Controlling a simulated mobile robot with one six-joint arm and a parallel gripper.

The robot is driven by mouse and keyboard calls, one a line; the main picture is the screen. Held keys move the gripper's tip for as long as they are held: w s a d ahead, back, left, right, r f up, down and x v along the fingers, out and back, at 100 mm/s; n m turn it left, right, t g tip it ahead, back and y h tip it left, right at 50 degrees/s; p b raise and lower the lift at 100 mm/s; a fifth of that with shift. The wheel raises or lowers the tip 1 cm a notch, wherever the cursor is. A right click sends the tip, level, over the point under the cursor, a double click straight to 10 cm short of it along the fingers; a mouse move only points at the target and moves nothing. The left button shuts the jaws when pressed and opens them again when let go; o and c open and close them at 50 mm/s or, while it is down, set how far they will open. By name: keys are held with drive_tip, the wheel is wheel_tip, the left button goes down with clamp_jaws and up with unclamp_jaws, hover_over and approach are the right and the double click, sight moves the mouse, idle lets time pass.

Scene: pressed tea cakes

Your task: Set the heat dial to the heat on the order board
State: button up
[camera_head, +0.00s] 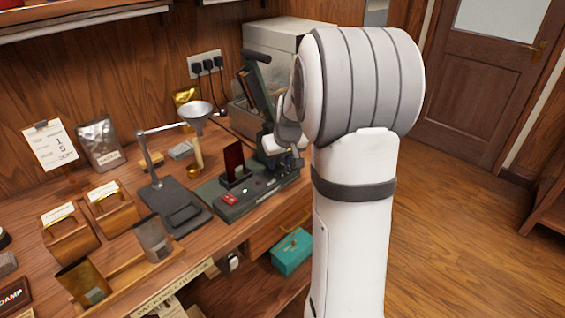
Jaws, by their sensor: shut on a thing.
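The order board (48,146) is a white sheet on a clip stand at the left. It shows a 1, a 5 and a smaller bottom line that I cannot read surely. The dark green press (233,207) stands on the bench with its lever raised, a red button and a small green light on its base. My gripper (272,150) is at the right end of the press, partly hidden by my own arm. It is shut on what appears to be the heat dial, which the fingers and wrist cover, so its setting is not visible.
A funnel on a stand (195,110) is left of the press. Wooden holders (70,240), a silver pouch (99,142) and metal cups (152,238) fill the left bench. A grey metal box (275,38) stands behind the press. A teal box (292,252) sits below. The right floor is open.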

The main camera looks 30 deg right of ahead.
drive_tip(key=shift+s+f+n+b, duration=0.15)
drive_tip(key=shift+f+n+b, duration=0.2)
drive_tip(key=shift+n, duration=0.25)
drive_tip(key=o, duration=1)
drive_tip(key=shift+r, duration=0.2)
drive_tip(key=shift+r, duration=0.15)
drive_tip(key=shift+r, duration=0.35)
drive_tip(key=v, duration=0.7)
drive_tip(key=shift+s+d, duration=0.1)
